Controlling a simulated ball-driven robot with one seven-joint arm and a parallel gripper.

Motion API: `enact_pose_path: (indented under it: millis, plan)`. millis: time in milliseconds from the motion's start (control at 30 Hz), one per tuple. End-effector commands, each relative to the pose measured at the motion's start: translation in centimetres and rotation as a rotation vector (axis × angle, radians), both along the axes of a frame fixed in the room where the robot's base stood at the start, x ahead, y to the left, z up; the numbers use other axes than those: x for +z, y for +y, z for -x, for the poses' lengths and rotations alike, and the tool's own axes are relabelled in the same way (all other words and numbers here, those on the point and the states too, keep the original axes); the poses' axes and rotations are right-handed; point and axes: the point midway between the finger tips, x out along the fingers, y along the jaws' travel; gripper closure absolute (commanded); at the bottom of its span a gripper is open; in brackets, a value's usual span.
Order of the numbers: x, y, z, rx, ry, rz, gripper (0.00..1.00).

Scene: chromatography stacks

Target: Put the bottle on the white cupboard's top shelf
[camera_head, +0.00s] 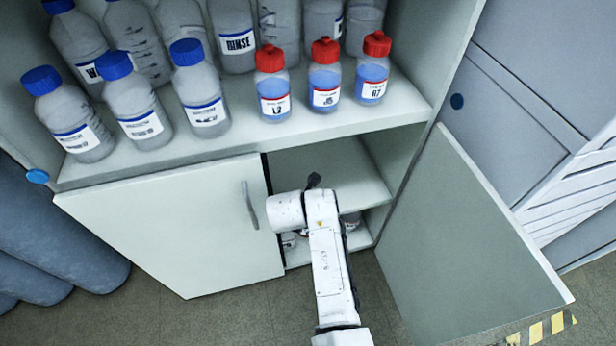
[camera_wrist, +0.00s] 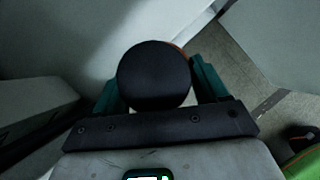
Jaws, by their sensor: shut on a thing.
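In the wrist view my gripper (camera_wrist: 157,88) has its two teal fingers on either side of a round dark cap, the top of the bottle (camera_wrist: 152,70) seen end-on. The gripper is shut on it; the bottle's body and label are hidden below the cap. In the head view my white arm reaches to the opening of the white cupboard (camera_head: 165,225), and the gripper and bottle are hidden behind it. The cupboard's top shelf inside (camera_head: 345,165) shows a bare pale surface. A lower shelf is partly seen beneath it.
The cupboard's right door (camera_head: 470,240) stands open; its left door (camera_head: 150,220) covers the left side. Several blue-capped bottles (camera_head: 135,110) and red-capped bottles (camera_head: 325,85) stand on the open shelf above. Small items (camera_head: 350,220) sit low inside the cupboard, partly hidden by my arm.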

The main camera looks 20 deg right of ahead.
Motion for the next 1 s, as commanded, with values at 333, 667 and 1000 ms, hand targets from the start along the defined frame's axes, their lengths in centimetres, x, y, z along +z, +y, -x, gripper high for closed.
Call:
enact_pose_path:
  millis: [333, 667, 1000]
  plan:
    - [-0.2, -4.5, -6.5, -0.006, -0.004, -0.003, 0.75]
    - [0.0, -6.4, -9.1, -0.003, -0.003, 0.0, 0.75]
    - [-1.4, -8.0, -11.4, -0.001, -0.001, 0.0, 0.75]
